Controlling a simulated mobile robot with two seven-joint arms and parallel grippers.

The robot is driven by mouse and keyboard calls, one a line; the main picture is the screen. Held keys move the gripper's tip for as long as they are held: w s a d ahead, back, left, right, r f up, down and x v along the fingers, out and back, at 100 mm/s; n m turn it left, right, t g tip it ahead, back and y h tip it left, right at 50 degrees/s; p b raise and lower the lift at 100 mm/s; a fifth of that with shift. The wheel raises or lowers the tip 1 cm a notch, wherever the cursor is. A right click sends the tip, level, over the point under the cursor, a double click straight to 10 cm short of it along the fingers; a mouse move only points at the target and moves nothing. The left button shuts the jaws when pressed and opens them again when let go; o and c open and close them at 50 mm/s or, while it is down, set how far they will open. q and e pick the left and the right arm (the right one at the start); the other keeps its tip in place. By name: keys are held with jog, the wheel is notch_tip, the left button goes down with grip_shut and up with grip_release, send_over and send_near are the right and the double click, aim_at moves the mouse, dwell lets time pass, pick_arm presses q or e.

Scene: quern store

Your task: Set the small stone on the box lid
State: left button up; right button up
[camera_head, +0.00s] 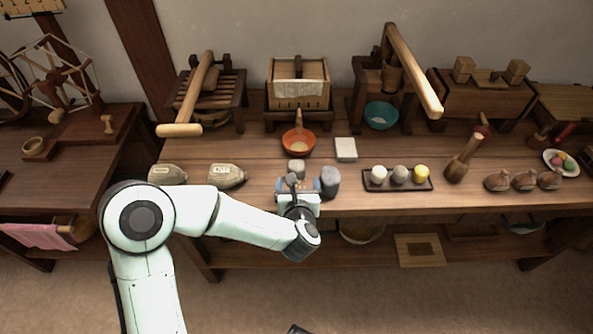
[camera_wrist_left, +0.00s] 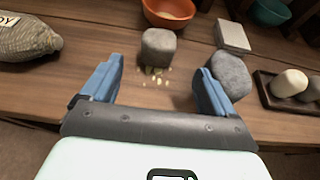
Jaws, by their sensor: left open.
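The small grey stone (camera_head: 297,167) stands on the bench just beyond my left gripper (camera_head: 298,184). In the left wrist view the small stone (camera_wrist_left: 158,46) is a rounded block ahead of the gap between my open, empty fingers (camera_wrist_left: 157,88). A larger grey stone (camera_head: 331,181) stands close beside the right-hand finger; it also shows in the left wrist view (camera_wrist_left: 230,74), and I cannot tell if they touch. A flat white square box (camera_head: 345,149) lies behind and to the right; I cannot tell if its top is the lid meant. A wooden box (camera_head: 298,83) stands farther back.
An orange bowl (camera_head: 298,143) is behind the small stone. A dark tray (camera_head: 397,187) with rounded pieces lies to the right. Labelled sacks (camera_head: 227,175) lie to the left. Pale crumbs (camera_wrist_left: 155,75) lie before the small stone. Bench space left of the orange bowl is clear.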

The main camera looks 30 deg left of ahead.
aim_at(296, 169)
pick_arm(q)
jog(key=x, duration=0.2)
jog(key=shift+w+a+f, duration=0.15)
jog(key=b+x, duration=0.1)
jog(key=x, duration=0.3)
jog(key=shift+w+a, duration=0.2)
jog(key=shift+w+a+b, duration=0.15)
jog(key=shift+w+b, duration=0.05)
jog(key=shift+b, duration=0.1)
jog(key=c, duration=1.4)
pick_arm(e)
jog(key=shift+w+d+f, duration=0.3)
jog(key=shift+w+f, duration=0.05)
jog(key=shift+f, duration=0.2)
jog(key=shift+w+d+f, duration=0.25)
jog(key=shift+w+f, duration=0.1)
jog(key=shift+f, duration=0.15)
pick_arm(q)
jog(key=shift+r, duration=0.45)
jog(key=shift+r+p, duration=3.2)
jog(key=shift+r, duration=6.35)
pick_arm(e)
jog(key=s+a+r+g+y, duration=0.1)
jog(key=s+a+r+g, duration=0.1)
jog(key=s+a+r, duration=0.2)
jog(key=shift+s+a+r+n, duration=0.3)
jog(key=shift+s+r, duration=1.45)
jog(key=shift+s, duration=0.55)
